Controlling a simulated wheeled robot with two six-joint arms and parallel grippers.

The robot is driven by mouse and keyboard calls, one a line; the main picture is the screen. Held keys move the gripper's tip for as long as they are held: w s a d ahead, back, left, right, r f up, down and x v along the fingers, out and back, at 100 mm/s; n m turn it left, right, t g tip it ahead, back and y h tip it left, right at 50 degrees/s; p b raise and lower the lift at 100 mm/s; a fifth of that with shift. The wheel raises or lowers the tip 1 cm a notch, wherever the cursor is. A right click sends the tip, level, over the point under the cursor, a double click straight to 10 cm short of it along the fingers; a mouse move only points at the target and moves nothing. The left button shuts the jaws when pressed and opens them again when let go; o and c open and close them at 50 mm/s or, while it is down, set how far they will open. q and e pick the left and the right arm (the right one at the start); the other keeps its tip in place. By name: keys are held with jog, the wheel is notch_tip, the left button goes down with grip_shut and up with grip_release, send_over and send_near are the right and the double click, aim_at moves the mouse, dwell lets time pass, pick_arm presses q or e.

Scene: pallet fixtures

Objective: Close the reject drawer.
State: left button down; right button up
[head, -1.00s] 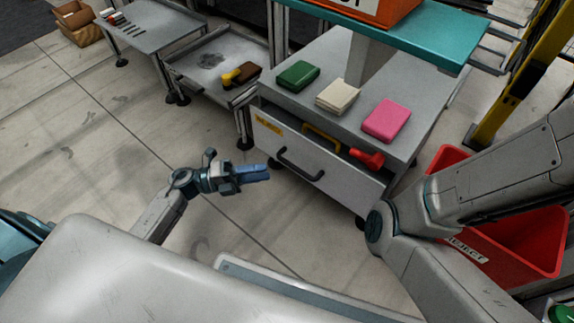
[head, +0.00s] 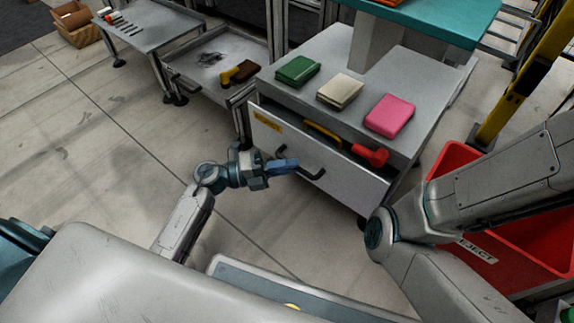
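The reject drawer (head: 330,188) is a grey drawer with a yellow label and a black bar handle (head: 313,174). It stands partly open under the grey cabinet top (head: 300,96). A red-headed tool (head: 369,154) and a yellow-handled item (head: 322,134) show inside it. My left gripper (head: 290,166) is at the drawer front, its blue fingers overlapping the left part of the handle. I cannot tell whether they touch it, and the gap between the fingers is not clear. My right arm (head: 470,195) comes in at the right; its gripper is out of view.
Green (head: 298,71), cream (head: 340,91) and pink (head: 389,116) blocks lie on the cabinet top. A red reject bin (head: 540,225) stands at the right, partly behind my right arm. A low tray table (head: 195,82) is to the left.

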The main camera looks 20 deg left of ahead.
aim_at(298, 155)
pick_arm(q)
jog(key=shift+w+d+p, duration=0.15)
jog(key=shift+w+d, duration=0.05)
jog(key=shift+w, duration=0.45)
jog(key=shift+w+d+p, duration=0.1)
jog(key=shift+w+d, duration=0.15)
jog(key=shift+w, duration=0.4)
jog(key=shift+w+d+p, duration=0.15)
jog(key=shift+w+d, duration=0.05)
jog(key=shift+w, duration=0.65)
jog(key=c, duration=1.5)
grip_release()
jog(key=shift+w+d, duration=0.1)
jog(key=shift+d, duration=0.05)
jog(key=shift+o, duration=0.2)
jog(key=p+v, duration=0.4)
jog(key=v, duration=0.7)
jog(key=shift+r, duration=0.1)
